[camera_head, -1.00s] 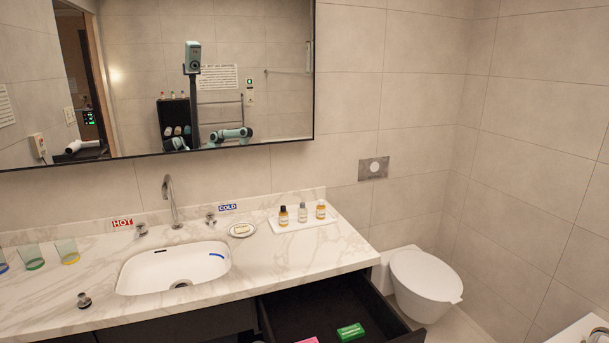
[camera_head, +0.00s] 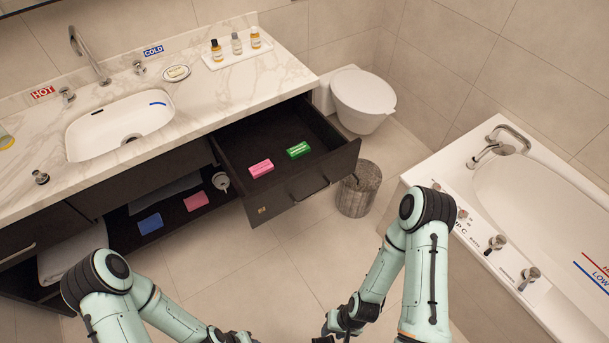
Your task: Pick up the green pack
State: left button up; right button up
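The green pack (camera_head: 299,150) lies flat in the open dark drawer (camera_head: 325,160) under the counter. A pink pack (camera_head: 261,168) lies beside it to the left, apart from it. My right gripper (camera_head: 330,326) is at the bottom edge, well below the drawer in the picture and away from the pack. Its fingers are small, dark and partly cut off. My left gripper (camera_head: 240,338) barely shows at the bottom edge, left of the right one. I cannot tell whether either gripper is open or shut.
The drawer front with its handle (camera_head: 309,190) sticks out from the counter. A lower shelf holds a blue pack (camera_head: 150,223) and another pink pack (camera_head: 196,200). A waste bin (camera_head: 358,188) stands right of the drawer. A bathtub (camera_head: 545,200) is at right. Floor before the drawer is clear.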

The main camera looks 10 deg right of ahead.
aim_at(302, 148)
jog(key=l+u, duration=0.1)
jog(key=u, duration=0.3)
jog(key=i+l+u, duration=0.1)
jog(key=u, duration=0.3)
jog(key=l+u, duration=0.25)
jog(key=u, duration=0.15)
jog(key=l+u, duration=0.5)
jog(key=l, duration=0.55)
